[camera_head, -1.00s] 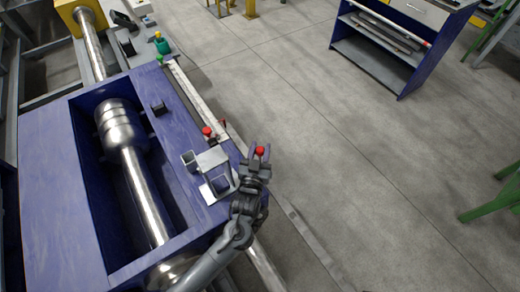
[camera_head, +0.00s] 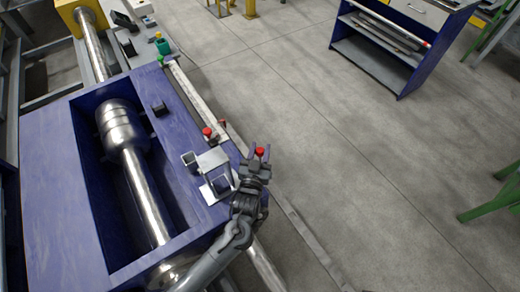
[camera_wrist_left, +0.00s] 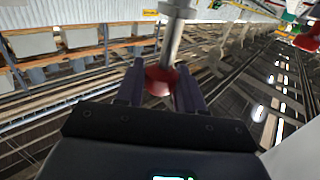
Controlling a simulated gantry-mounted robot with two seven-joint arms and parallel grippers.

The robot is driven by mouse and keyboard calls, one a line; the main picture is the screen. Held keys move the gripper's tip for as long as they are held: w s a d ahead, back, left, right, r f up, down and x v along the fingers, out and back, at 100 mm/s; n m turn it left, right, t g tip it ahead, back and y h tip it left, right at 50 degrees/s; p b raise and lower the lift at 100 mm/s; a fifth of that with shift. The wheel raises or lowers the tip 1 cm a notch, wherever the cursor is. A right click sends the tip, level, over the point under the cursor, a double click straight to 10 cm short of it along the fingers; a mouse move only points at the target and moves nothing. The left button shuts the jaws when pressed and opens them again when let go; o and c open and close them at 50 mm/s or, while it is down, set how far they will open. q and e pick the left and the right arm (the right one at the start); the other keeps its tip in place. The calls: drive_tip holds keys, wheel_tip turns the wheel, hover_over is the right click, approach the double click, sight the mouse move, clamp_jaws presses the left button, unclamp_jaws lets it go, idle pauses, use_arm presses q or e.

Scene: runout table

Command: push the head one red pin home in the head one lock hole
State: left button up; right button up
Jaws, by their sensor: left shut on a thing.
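My left gripper (camera_head: 258,165) is shut on a red-headed pin (camera_head: 259,151), at the right edge of the blue machine table. In the left wrist view the pin's red head (camera_wrist_left: 160,80) sits between the two fingers (camera_wrist_left: 160,88), and its grey metal shank runs away from the gripper. Another red knob (camera_head: 207,131) stands on the table by the rail, apart from the gripper. A grey metal bracket block (camera_head: 212,160) sits just left of the gripper. I cannot make out the lock hole. My right gripper is not in view.
The blue table (camera_head: 50,190) has a deep slot holding a shiny steel roller shaft (camera_head: 140,190). A long pale rail (camera_head: 193,98) runs along its right side. Open concrete floor lies to the right, with a blue shelf rack (camera_head: 385,50) beyond.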

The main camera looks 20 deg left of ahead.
use_arm(q)
drive_tip(key=shift+p, duration=0.5)
idle(1.2)
drive_tip(key=shift+f+b, duration=0.65)
drive_tip(key=shift+f, duration=0.25)
drive_tip(key=o, duration=1.1)
drive_tip(key=shift+c, duration=0.2)
drive_tip(key=shift+o, duration=0.7)
